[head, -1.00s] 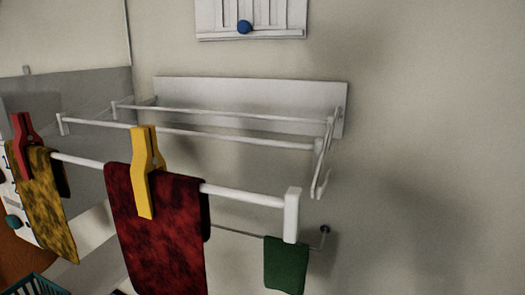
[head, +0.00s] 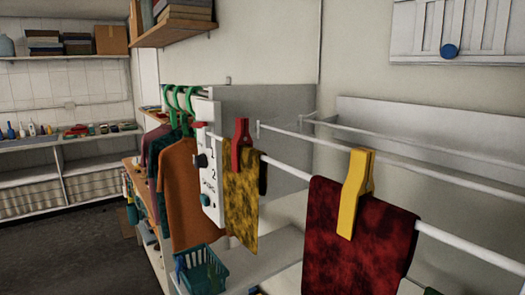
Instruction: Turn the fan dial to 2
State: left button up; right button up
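A white control panel (head: 209,181) stands edge-on at the end of a grey cabinet, left of centre in the head view. It carries a black knob (head: 202,160) higher up and a teal knob (head: 205,200) lower down. The marks 1 and 2 show beside the knobs, with a smaller word below that is hard to read. I cannot tell which knob is the fan dial or where either one points. Part of the panel is hidden by a hanging yellow cloth. Neither of my grippers is in view.
The yellow cloth (head: 241,205) and a dark red cloth (head: 345,260) hang from a white rail, held by a red peg (head: 241,140) and a yellow peg (head: 353,195). Orange clothing (head: 187,195) hangs left of the panel. A teal basket (head: 202,272) is below. Dark floor (head: 70,255) is open at left.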

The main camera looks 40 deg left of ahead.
aim_at(201, 161)
jog(key=u, duration=1.5)
